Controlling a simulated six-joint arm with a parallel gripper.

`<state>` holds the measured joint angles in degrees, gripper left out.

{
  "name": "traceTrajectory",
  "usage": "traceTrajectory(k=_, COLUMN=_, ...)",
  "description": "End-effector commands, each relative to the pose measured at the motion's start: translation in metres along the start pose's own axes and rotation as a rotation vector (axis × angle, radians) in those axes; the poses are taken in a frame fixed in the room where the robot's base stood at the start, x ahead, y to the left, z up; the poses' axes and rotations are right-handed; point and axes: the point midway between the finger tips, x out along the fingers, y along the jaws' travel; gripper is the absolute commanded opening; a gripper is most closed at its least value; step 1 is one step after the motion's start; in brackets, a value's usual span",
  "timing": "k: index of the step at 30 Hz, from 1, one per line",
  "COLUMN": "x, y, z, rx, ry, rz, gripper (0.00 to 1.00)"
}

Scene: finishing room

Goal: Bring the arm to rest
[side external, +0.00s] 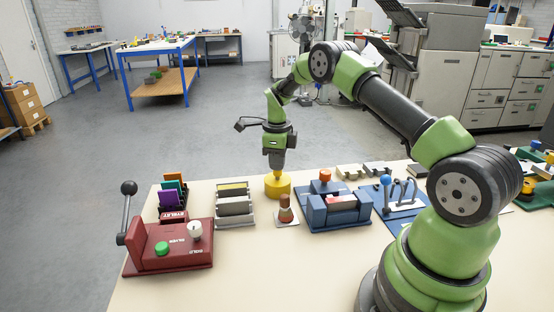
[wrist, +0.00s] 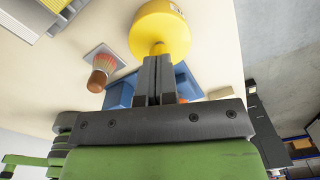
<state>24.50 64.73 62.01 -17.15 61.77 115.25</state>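My gripper (side external: 278,169) points straight down above a yellow round weight-like piece (side external: 278,189) near the far edge of the table. In the wrist view my gripper (wrist: 158,60) has its two dark fingers close together, with only a thin gap. The yellow piece (wrist: 158,18) lies just past the fingertips, its narrower knob towards them. The fingers overlap the knob in the picture; I cannot tell whether they touch it.
On the cream table (side external: 250,275) stand a dark red box with a lever (side external: 180,245), grey stacked bars (side external: 235,204), a brush on a plate (side external: 286,212), a blue fixture (side external: 333,208) and a blue tool board (side external: 400,206). Air above the table around the gripper is open.

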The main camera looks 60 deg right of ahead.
Motion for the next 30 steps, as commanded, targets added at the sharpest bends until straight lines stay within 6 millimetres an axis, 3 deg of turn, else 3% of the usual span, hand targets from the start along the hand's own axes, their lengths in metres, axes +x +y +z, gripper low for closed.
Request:
traceTrajectory(k=10, x=-0.002, y=0.000, z=0.000, rx=-0.002, ry=0.000, rz=-0.001, gripper=0.00)
traceTrajectory(k=30, x=-0.044, y=-0.001, z=0.000, rx=-0.002, ry=0.000, rz=-0.002, gripper=0.00)
